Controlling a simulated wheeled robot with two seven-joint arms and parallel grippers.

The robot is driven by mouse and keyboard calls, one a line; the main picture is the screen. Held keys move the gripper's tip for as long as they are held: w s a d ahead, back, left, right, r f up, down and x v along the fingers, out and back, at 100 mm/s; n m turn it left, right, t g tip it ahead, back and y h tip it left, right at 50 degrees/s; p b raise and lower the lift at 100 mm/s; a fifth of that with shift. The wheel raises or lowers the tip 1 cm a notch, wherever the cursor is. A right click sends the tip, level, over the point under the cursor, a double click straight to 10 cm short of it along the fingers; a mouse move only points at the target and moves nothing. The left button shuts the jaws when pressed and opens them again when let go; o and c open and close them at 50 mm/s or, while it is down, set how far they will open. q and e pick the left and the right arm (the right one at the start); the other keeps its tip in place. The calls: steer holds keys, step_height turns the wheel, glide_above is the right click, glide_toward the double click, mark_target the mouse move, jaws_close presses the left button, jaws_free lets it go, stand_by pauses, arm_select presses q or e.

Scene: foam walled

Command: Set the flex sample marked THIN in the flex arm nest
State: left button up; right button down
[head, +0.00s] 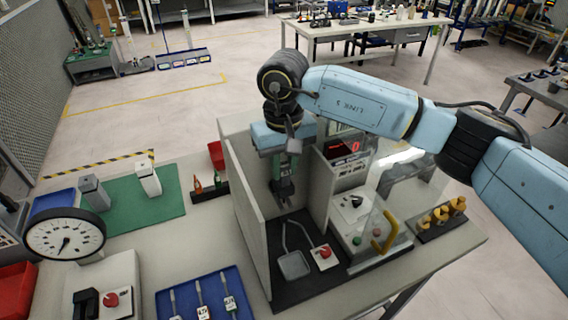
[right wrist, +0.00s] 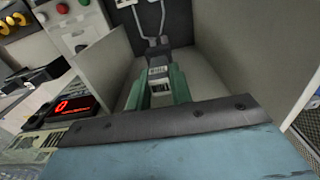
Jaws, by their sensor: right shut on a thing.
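My right gripper (head: 285,192) reaches down into a walled grey booth (head: 262,225). In the right wrist view its green fingers (right wrist: 159,92) are shut on a small grey sample (right wrist: 158,61) with a white label (right wrist: 157,72); I cannot read the label surely. Two bent grey rods (head: 297,237) run below the gripper to a grey pan (head: 294,265) and a light plate with a red knob (head: 324,252). I cannot tell which part is the flex arm nest, nor whether the sample touches it. Several more labelled samples (head: 202,309) lie in a blue tray (head: 163,297). My left gripper is not seen.
The booth's side walls stand close around the gripper. Right of it are a red display (head: 342,149), a clear panel with a yellow handle (head: 384,235) and a rack of yellow pieces (head: 440,228). A dial gauge (head: 65,236) and a green mat (head: 118,222) are on the left.

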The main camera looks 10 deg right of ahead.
steer(key=shift+f+b, duration=0.85)
steer(key=shift+f, duration=0.15)
steer(key=c, duration=1.2)
jaws_free()
steer(key=shift+o, duration=0.2)
steer(key=shift+r, duration=0.1)
step_height(320, 180, up, 13)
steer(key=b, duration=0.1)
steer(key=shift+r, duration=0.1)
